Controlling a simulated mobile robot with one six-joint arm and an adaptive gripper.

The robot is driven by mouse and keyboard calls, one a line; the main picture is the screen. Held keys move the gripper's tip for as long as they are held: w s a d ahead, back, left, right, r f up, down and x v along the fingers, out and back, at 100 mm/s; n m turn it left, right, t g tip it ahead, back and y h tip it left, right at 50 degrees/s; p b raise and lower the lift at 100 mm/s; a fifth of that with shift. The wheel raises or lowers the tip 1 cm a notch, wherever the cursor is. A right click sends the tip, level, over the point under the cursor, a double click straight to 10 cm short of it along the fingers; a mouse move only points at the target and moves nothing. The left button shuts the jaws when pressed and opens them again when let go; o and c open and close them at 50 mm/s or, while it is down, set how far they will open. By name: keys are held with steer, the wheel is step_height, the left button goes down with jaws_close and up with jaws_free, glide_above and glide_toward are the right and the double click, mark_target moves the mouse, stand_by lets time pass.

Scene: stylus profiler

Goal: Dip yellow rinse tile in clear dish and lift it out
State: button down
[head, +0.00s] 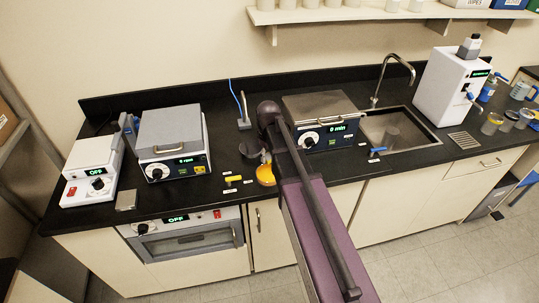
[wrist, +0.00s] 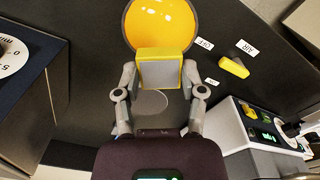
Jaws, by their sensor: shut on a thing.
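In the wrist view, my gripper (wrist: 160,75) is shut on the yellow rinse tile (wrist: 164,54), a square block with a yellow rim and a pale grey face. Just beyond the tile is a round orange-yellow dish (wrist: 160,22), partly cut off by the frame and by the tile. The dish also shows in the head view (head: 266,175), beside my arm. I cannot tell whether the tile touches the dish. No plainly clear dish is identifiable. In the head view my arm largely hides the tile and gripper.
A yellow-handled valve (wrist: 234,67) with OFF and AIR labels stands close by on the black counter. A grey-lidded unit (head: 172,140) is left, another lidded unit (head: 320,115) and a sink (head: 400,130) are right. A pale disc (wrist: 152,103) lies below the tile.

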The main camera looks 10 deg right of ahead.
mark_target(269, 177)
steer(key=shift+f, duration=0.2)
steer(key=shift+f+b, duration=4.4)
steer(key=shift+b, duration=0.15)
steer(key=shift+r+p, duration=3.8)
